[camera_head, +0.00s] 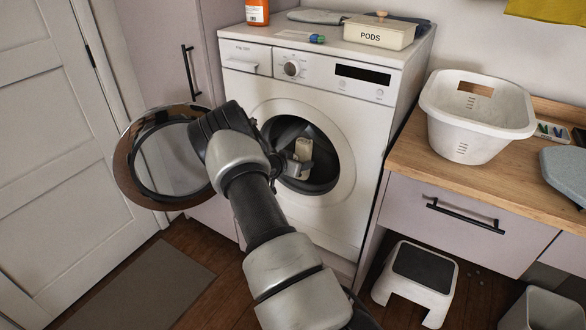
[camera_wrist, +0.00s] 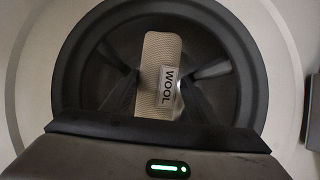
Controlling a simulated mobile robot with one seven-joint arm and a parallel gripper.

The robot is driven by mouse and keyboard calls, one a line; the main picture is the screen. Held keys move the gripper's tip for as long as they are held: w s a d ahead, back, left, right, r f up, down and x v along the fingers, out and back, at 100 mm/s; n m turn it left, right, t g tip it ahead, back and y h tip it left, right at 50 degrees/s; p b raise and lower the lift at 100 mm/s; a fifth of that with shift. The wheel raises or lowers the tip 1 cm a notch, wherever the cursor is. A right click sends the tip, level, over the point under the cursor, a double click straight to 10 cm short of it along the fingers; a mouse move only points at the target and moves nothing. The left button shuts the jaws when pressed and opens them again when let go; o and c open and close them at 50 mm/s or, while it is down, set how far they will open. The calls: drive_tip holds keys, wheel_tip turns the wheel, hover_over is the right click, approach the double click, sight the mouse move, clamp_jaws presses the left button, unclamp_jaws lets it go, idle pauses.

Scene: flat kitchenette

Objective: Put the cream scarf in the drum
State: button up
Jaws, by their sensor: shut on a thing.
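The cream scarf (camera_wrist: 158,77) is a folded, ribbed cream piece with a white label reading WOOL. My gripper (camera_wrist: 158,90) is shut on it, one finger on each side. In the head view the scarf (camera_head: 303,152) shows at the mouth of the drum (camera_head: 318,183), in front of the dark interior. My gripper (camera_head: 298,165) is partly hidden there by my own arm. The washing machine (camera_head: 365,120) stands with its round door (camera_head: 125,165) swung open to the left. In the wrist view the dark drum opening (camera_wrist: 250,75) surrounds the scarf. How deep the scarf sits is hard to tell.
A box marked PODS (camera_head: 378,35), an orange bottle (camera_head: 257,12) and a grey folded item (camera_head: 315,16) stand on the machine. A white basket (camera_head: 475,125) is on the wooden counter (camera_head: 440,170). A step stool (camera_head: 415,283) and a mat (camera_head: 140,285) are on the floor.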

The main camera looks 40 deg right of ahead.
drive_tip(key=w+d+f+b, duration=0.1)
drive_tip(key=w+d+b, duration=0.2)
drive_tip(key=d, duration=0.5)
drive_tip(key=w+d+f+b, duration=0.2)
drive_tip(key=w+d+b, duration=0.1)
drive_tip(key=d, duration=0.5)
drive_tip(key=shift+w+f+b, duration=0.25)
drive_tip(key=shift+w+b, duration=0.05)
drive_tip(key=shift+b, duration=0.35)
drive_tip(key=o, duration=1.3)
drive_tip(key=shift+c, duration=0.2)
